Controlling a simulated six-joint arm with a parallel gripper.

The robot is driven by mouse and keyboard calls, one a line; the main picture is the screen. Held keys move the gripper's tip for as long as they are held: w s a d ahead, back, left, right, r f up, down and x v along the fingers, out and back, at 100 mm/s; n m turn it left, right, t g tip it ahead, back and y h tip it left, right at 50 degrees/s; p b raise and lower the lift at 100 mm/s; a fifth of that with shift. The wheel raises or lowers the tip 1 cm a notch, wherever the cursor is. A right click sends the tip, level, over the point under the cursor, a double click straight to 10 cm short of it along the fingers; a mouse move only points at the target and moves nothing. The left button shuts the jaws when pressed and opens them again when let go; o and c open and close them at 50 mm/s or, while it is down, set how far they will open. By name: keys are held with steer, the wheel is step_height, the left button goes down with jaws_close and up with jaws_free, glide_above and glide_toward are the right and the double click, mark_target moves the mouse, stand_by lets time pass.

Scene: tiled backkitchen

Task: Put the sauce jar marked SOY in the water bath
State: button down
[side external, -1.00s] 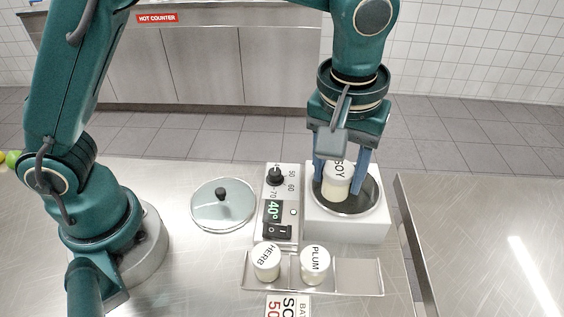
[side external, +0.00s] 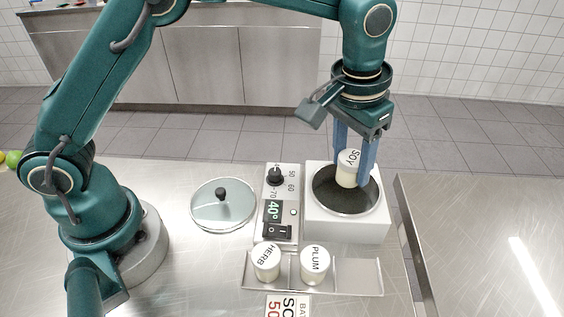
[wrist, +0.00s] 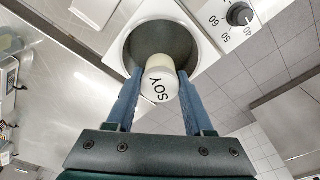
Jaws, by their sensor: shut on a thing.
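The sauce jar marked SOY (side external: 348,168) has a white lid and a pale body. My gripper (side external: 356,182) is shut on it, one blue finger on each side. In the side view the jar is at the far part of the water bath's round dark well; the bath is a white box (side external: 345,230). In the wrist view the SOY lid (wrist: 160,86) is between the fingers (wrist: 160,76) and overlaps the near rim of the well (wrist: 165,35). The jar looks raised, but its exact height over the well is hard to tell.
A tray (side external: 358,275) in front holds jars marked HERB (side external: 266,262) and PLUM (side external: 315,265); its right place is empty. A partly cut-off card (side external: 288,306) is at the front.

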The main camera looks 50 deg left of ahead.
steer(key=shift+f, duration=3.4)
steer(key=shift+f, duration=0.25)
jaws_free()
steer(key=shift+r, duration=5.85)
